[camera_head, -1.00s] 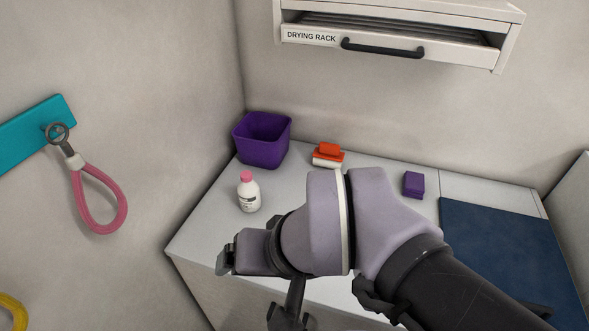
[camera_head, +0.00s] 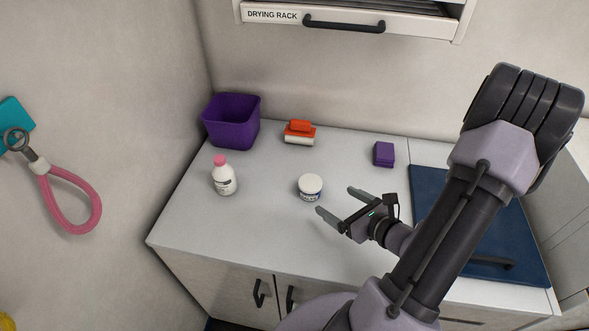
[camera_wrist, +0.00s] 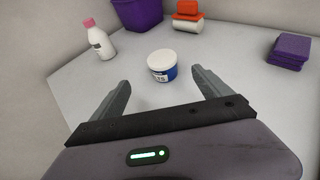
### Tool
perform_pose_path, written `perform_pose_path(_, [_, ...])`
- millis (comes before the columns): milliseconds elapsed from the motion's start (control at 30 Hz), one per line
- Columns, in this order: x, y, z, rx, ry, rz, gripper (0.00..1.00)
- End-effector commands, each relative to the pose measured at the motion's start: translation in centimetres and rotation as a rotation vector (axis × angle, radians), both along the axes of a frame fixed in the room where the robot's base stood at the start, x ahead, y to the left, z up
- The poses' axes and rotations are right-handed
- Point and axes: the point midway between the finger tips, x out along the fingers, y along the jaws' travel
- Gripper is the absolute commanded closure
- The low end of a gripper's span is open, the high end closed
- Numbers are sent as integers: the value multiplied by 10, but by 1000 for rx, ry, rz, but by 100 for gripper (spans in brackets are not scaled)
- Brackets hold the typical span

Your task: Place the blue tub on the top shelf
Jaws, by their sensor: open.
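The blue tub (camera_head: 310,187) is a small round tub with a white lid and a blue label. It stands upright on the white counter, near its middle. It also shows in the wrist view (camera_wrist: 162,66), ahead of and between my fingers. My gripper (camera_head: 338,201) is open and empty, low over the counter just right of the tub, with its fingers pointing towards it. In the wrist view my gripper (camera_wrist: 163,80) has its two fingers spread wide. No shelf can be clearly made out in these frames.
A white bottle with a pink cap (camera_head: 224,176) stands left of the tub. A purple bin (camera_head: 231,121), an orange and white brush-like item (camera_head: 299,132) and a purple block (camera_head: 384,154) are behind. The drying rack (camera_head: 350,15) hangs above. A blue mat (camera_head: 433,190) lies at right.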

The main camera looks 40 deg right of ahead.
Motion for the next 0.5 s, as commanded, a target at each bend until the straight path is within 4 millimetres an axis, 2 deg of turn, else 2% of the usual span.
perform_pose_path(67, [3,-5,-8,10,1,-28,12])
perform_pose_path(400, [82,-8,-42,8,2,-21,12])
perform_pose_path(500, [99,-9,-48,8,3,-21,12])
